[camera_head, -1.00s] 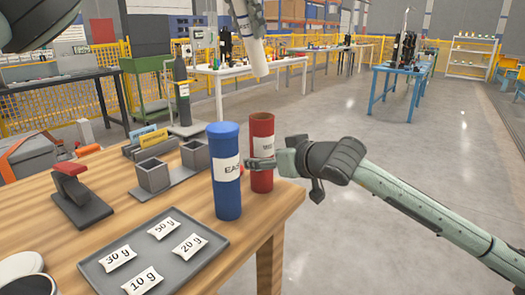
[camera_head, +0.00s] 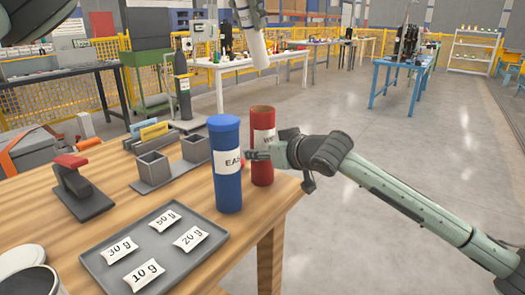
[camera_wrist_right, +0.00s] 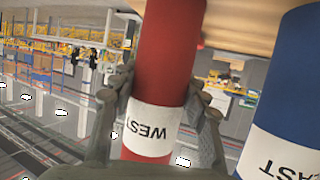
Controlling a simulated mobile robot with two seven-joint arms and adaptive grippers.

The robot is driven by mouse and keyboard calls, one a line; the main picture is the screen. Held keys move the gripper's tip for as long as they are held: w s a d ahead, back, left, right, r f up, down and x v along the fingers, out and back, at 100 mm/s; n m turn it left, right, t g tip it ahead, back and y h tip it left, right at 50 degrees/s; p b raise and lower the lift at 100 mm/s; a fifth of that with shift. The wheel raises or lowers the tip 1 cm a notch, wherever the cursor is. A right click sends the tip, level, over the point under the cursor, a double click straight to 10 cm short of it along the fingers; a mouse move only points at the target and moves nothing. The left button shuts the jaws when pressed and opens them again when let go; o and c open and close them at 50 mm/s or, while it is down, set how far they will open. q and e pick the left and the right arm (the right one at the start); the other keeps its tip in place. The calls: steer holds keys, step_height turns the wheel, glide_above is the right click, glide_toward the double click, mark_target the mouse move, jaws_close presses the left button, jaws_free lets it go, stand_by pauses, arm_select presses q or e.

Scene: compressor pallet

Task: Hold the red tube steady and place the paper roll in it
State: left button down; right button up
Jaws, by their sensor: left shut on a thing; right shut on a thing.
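The red tube (camera_head: 263,150) stands upright near the table's far right corner, with a white WEST label. The white paper roll (camera_head: 257,48) hangs in the air at the top, slightly tilted. It appears above and beyond the red tube. My left gripper (camera_head: 245,16) is shut on its upper end and is partly cut off.
A grey tray (camera_head: 120,253) holds labelled packets at the front. A red-topped stapler-like tool (camera_head: 78,190) and grey square holders (camera_head: 152,168) stand at the left and back.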

arm_select(q)
step_height(320, 180, down, 11)
steer(key=c, duration=1.1)
jaws_free()
steer(key=v, duration=1.2)
arm_select(e)
steer(key=o, duration=1.2)
